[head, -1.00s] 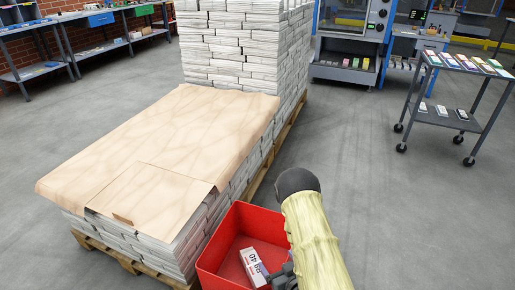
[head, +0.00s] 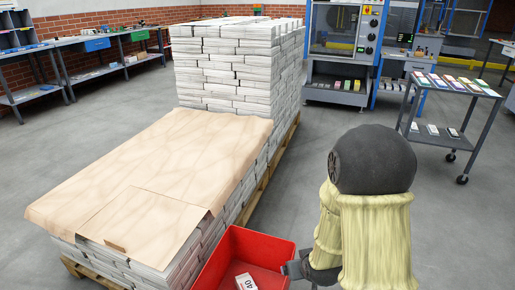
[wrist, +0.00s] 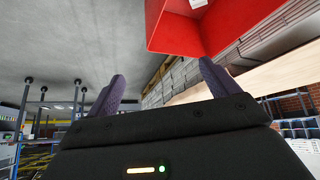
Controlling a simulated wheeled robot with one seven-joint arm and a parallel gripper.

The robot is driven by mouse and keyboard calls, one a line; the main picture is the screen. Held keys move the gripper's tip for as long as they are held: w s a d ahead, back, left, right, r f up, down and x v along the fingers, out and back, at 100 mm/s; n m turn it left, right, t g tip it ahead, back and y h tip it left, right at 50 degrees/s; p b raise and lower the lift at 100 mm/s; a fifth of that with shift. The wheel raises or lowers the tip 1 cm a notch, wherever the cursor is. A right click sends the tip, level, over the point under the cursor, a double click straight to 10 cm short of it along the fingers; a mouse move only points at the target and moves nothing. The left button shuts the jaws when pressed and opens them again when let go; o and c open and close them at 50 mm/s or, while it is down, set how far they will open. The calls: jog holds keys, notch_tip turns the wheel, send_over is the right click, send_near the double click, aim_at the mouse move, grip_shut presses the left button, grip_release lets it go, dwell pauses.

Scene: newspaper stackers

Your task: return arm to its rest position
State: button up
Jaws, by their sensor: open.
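My arm stands at the lower right of the head view, its dark joint and yellow sleeve in front of the floor. My gripper (wrist: 160,88) shows in the wrist view with its two purple fingers spread wide apart and nothing between them. In the head view the fingers are not clear; part of the gripper shows beside the red bin (head: 258,246).
A pallet of stacked newspapers (head: 235,75) with brown paper sheets (head: 150,170) over its low part fills the left and middle. A grey cart (head: 455,134) with small boxes stands at the right. A machine (head: 335,60) and workbenches (head: 95,62) are behind. Grey floor is open between pallet and cart.

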jog(key=s+d+r+m+g, duration=0.2)
jog(key=s+d+r+g, duration=0.15)
jog(key=s+r, duration=0.7)
notch_tip(320, 180, up, 31)
jog(key=p, duration=3.2)
jog(key=shift+s+a+r+g+h, duration=0.15)
jog(key=shift+s+a+g+h, duration=0.25)
jog(key=shift+a+g, duration=0.05)
jog(key=shift+c, duration=0.2)
